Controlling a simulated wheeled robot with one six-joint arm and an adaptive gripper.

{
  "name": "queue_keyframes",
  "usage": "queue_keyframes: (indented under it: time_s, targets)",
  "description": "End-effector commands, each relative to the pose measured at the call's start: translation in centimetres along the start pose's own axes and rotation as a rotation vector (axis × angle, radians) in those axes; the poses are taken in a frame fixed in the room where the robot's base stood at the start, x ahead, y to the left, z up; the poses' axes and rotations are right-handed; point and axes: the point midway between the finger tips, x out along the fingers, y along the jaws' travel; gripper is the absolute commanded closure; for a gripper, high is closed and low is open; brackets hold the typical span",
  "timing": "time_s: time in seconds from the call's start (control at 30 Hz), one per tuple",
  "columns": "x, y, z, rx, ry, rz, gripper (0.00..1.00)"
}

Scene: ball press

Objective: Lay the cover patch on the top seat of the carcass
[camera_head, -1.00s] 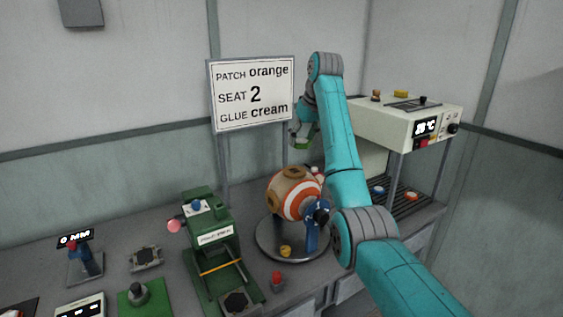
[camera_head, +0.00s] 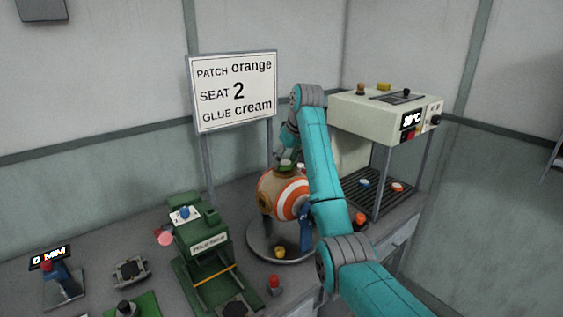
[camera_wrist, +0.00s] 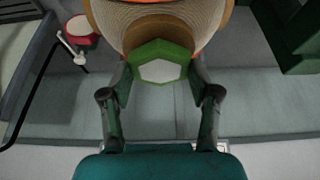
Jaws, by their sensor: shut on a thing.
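The carcass (camera_head: 296,197) is a ball with orange and white bands and tan seats, held in a blue-armed stand on a round turntable. My gripper (camera_wrist: 160,76) is shut on a green-rimmed hexagonal piece (camera_wrist: 160,70) with a pale face, a finger on each side. I take it as the cover patch; its far side is hidden. In the head view, a green bit of it (camera_head: 286,163) shows at the top of the carcass. In the wrist view the carcass (camera_wrist: 160,25) is right behind the piece. Whether they touch is unclear.
A sign (camera_head: 235,92) reads patch orange, seat 2, glue cream. A green press (camera_head: 203,245) stands left of the turntable (camera_head: 262,252). A cream machine (camera_head: 380,110) over a slatted rack is on the right. A red pot (camera_wrist: 80,30) with a pale top shows in the wrist view.

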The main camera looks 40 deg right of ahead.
Motion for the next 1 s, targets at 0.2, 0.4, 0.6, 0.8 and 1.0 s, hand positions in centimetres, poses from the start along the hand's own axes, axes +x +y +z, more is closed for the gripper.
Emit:
queue_keyframes:
  time_s: [0.2, 0.4, 0.6, 0.8, 1.0]
  targets:
    - [0.6, 0.3, 0.5, 0.001, 0.001, 0.001, 0.62]
    - [0.9, 0.3, 0.6, 0.001, 0.000, 0.000, 0.62]
    - [0.8, 0.3, 0.5, 0.001, 0.000, 0.000, 0.14]
    - [0.8, 0.3, 0.5, 0.001, 0.000, 0.000, 0.14]
    - [-0.2, 0.0, -0.1, -0.001, 0.002, 0.001, 0.14]
